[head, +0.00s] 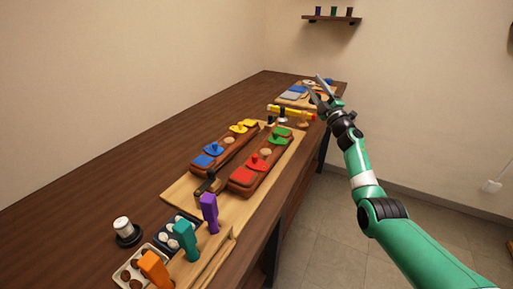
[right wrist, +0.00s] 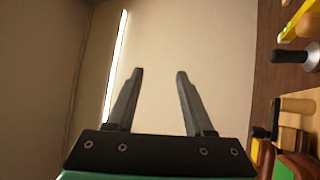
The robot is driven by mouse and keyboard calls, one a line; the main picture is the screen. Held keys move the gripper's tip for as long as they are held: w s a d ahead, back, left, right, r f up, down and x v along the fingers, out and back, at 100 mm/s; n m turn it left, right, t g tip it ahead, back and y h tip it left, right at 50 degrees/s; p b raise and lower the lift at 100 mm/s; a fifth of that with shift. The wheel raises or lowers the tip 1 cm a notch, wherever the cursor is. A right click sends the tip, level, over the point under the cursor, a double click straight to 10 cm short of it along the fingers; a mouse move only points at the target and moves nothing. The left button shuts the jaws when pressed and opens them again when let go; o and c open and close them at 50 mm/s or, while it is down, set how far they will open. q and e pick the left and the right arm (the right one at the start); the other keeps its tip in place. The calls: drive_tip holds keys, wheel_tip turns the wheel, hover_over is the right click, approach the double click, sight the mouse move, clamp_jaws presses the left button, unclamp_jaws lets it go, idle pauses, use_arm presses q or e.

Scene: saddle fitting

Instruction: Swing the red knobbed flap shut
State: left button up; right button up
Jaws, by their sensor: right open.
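The red knobbed flap (head: 244,175) is on the near end of the right-hand brown wooden block (head: 262,181), with a red knob standing on it. It looks low on the block, but I cannot tell whether it is fully shut. A green knobbed flap (head: 280,136) is at the far end of the same block. My right gripper (head: 315,82) is open and empty, up and to the right of the block, well apart from the flap. Its two fingers also show apart in the right wrist view (right wrist: 159,72). My left gripper is not in view.
A second block (head: 225,148) with blue and yellow flaps stands parallel on the left. Purple (head: 209,207), teal (head: 186,240) and orange (head: 154,268) handles stand upright in front. A yellow tool (head: 290,112) lies behind the blocks.

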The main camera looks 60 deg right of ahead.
drive_tip(key=a+m+g+h+p, duration=0.3)
drive_tip(key=m+g+h+p, duration=0.35)
drive_tip(key=m, duration=0.75)
use_arm(q)
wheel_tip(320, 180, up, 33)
drive_tip(key=p, duration=2.4)
use_arm(e)
drive_tip(key=m+g+y, duration=0.3)
drive_tip(key=y, duration=0.7)
approach(255, 156)
drive_tip(key=b+x, duration=0.1)
drive_tip(key=b, duration=0.1)
drive_tip(key=b+x, duration=0.1)
drive_tip(key=b, duration=0.1)
drive_tip(key=shift+d+f+b, duration=0.25)
drive_tip(key=shift+f+b, duration=0.1)
drive_tip(key=shift+f, duration=0.05)
drive_tip(key=x, duration=0.2)
drive_tip(key=b+x, duration=0.1)
drive_tip(key=x, duration=0.4)
drive_tip(key=shift+w+d+r, duration=0.15)
drive_tip(key=shift+w+d, duration=0.1)
drive_tip(key=shift+w, duration=0.15)
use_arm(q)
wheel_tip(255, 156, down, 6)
use_arm(e)
clamp_jaws()
